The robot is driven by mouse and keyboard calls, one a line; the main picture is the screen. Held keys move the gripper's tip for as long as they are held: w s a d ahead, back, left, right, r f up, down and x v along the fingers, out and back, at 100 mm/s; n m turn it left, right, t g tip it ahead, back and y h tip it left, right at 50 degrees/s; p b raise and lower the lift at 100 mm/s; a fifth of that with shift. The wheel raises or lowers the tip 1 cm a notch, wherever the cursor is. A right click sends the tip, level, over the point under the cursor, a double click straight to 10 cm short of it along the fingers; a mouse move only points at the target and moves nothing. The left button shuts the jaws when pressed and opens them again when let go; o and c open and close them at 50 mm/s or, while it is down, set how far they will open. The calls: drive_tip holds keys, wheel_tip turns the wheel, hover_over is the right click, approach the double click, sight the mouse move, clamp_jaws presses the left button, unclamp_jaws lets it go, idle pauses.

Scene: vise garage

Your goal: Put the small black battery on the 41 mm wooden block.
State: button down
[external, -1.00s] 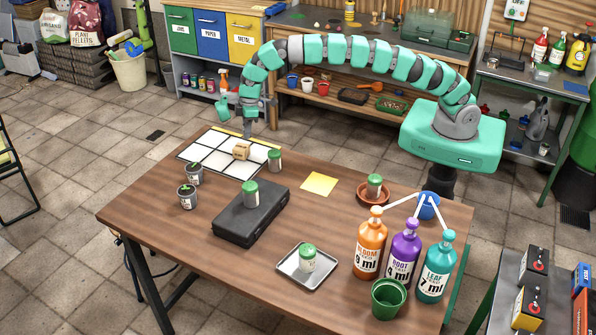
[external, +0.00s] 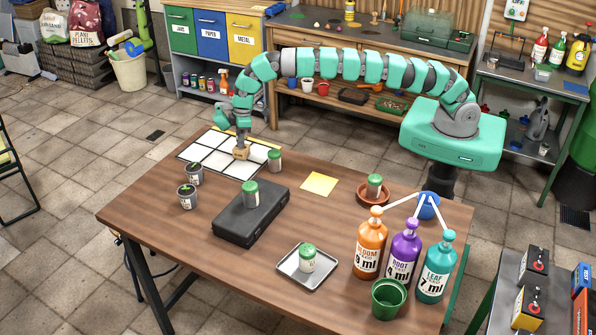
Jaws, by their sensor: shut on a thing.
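My gripper (external: 241,144) is down at the top of a small pale wooden block (external: 240,154), which rests on a white gridded mat (external: 198,153) at the back left of the table. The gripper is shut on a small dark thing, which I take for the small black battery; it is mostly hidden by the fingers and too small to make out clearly. I cannot tell from this view whether it touches the block. The block's size cannot be read.
A jar with a green lid (external: 274,160) and a white rounded thing (external: 258,153) stand close right of the block. A black case (external: 235,225) with another jar on it, two grey pots (external: 187,196), a yellow sheet (external: 319,184), a metal tray (external: 293,272) and bottles (external: 402,258) occupy the table.

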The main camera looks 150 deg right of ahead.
drive_tip(key=c, duration=1.2)
unclamp_jaws()
